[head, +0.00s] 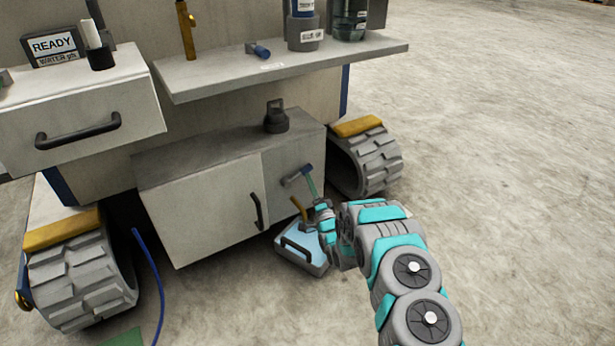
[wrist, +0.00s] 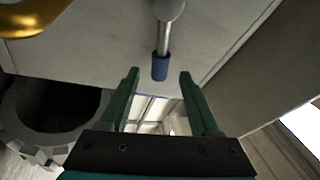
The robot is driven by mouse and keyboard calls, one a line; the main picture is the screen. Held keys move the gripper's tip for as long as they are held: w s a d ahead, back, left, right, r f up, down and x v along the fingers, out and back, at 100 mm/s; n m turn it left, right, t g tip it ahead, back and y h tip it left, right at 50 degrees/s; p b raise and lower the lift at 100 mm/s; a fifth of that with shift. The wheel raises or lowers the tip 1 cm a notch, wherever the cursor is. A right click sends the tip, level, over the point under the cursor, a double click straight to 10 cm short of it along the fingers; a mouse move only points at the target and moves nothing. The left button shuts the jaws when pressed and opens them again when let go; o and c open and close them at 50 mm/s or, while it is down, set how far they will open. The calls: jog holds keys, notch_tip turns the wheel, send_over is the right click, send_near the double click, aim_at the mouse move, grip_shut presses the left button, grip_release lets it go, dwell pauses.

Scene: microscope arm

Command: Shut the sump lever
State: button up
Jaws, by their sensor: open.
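The sump lever is a metal rod with a blue grip (wrist: 160,66), hanging from a round pivot at the top of the wrist view. In the head view a small lever (head: 296,175) shows on the right part of the low cabinet's front. My gripper (wrist: 159,74) is open, its two dark green fingers on either side of the lever's blue end in the wrist view. I cannot tell whether the grip is in depth between them. In the head view my gripper (head: 313,188) is close to the lever, and my wrist hides part of it.
A brass spout (head: 299,208) sits below the lever, above a light-blue container with a dark handle (head: 303,247). The low cabinet (head: 205,205) has a door handle to the left. A grey track (head: 372,160) stands to the right. Open floor lies further right.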

aim_at(299, 175)
jog(key=shift+x, duration=2.05)
jog(key=shift+c, duration=0.3)
grip_shut()
